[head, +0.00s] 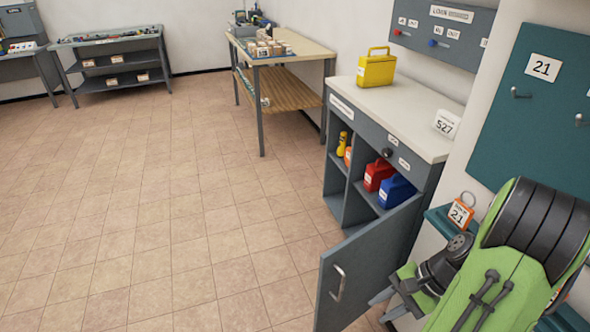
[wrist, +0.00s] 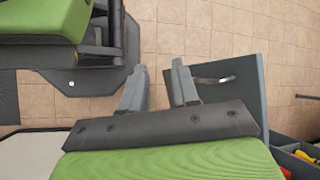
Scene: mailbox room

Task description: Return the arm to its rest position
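My green and black arm (head: 500,265) comes in at the right of the head view and is bent, with its end low beside the open cabinet door. My gripper (head: 380,306) points down and left there, just right of the door. In the wrist view, the two grey fingers of my gripper (wrist: 160,68) stand apart with bare floor between them, so it is open and empty. The grey cabinet door (head: 352,272) stands open; in the wrist view the door (wrist: 240,95) and its handle are close to the right finger.
The cabinet (head: 425,178) holds red and blue containers (head: 379,174), with a yellow container (head: 376,68) on top. The tiled floor (head: 140,210) at left is clear.

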